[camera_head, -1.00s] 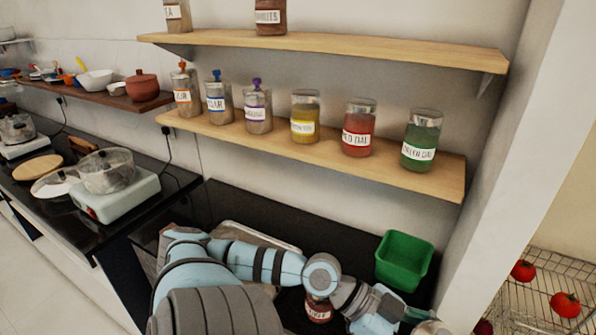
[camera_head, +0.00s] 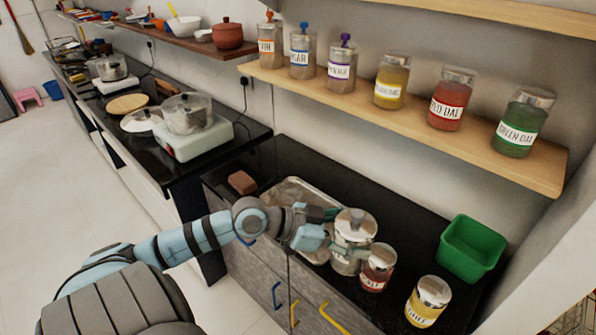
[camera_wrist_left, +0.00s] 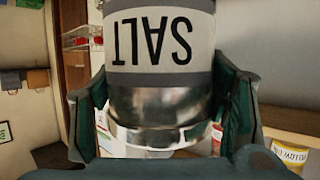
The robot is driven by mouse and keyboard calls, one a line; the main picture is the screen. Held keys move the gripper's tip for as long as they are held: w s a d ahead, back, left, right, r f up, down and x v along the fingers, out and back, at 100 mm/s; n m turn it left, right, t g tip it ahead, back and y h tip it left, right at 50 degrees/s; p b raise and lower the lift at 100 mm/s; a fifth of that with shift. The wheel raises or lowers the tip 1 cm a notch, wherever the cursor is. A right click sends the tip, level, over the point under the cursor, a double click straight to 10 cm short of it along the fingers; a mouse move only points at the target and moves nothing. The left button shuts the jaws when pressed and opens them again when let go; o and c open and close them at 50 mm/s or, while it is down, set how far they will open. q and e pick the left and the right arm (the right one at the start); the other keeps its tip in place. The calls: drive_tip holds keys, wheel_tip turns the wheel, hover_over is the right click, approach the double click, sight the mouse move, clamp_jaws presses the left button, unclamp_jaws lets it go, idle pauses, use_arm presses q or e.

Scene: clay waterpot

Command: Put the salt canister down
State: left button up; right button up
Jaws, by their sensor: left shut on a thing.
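The salt canister (camera_head: 352,238) is a clear jar with a silver lid and a pale label, at the middle of the black counter (camera_head: 385,214). My left gripper (camera_head: 343,232) comes in from the left and is shut around it. In the left wrist view the canister (camera_wrist_left: 157,45) fills the middle, its SALT label upside down, between my left fingers (camera_wrist_left: 162,108). The canister looks upright in the head view. I cannot tell whether its base touches the counter. My right gripper is not in view.
A red-labelled jar (camera_head: 377,268) stands close to the canister's right, and a yellow-labelled jar (camera_head: 428,301) further right. A green bin (camera_head: 470,248) is behind them. A metal tray (camera_head: 290,190) and a brown block (camera_head: 242,182) lie left. A shelf (camera_head: 400,117) of jars is above.

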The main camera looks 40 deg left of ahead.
use_arm(q)
drive_tip(key=w+a+r+n+t+y+b, duration=0.1)
drive_tip(key=w+a+r+n+y, duration=0.2)
drive_tip(key=w+a+n+y, duration=0.45)
drive_tip(key=w+a+r+n+t+y+b, duration=0.1)
drive_tip(key=w+a+r+n+y, duration=0.25)
drive_tip(key=a, duration=0.65)
drive_tip(key=shift+y, duration=0.5)
drive_tip(key=f+b, duration=0.1)
drive_tip(key=f, duration=0.6)
drive_tip(key=w+f+b, duration=0.1)
drive_tip(key=f, duration=0.6)
drive_tip(key=f+b, duration=0.2)
drive_tip(key=f, duration=0.5)
drive_tip(key=shift+w, duration=0.4)
drive_tip(key=o, duration=2)
drive_tip(key=shift+c, duration=0.2)
drive_tip(key=shift+d, duration=0.1)
drive_tip(key=shift+s, duration=0.1)
drive_tip(key=p+v, duration=0.3)
drive_tip(key=v, duration=0.9)
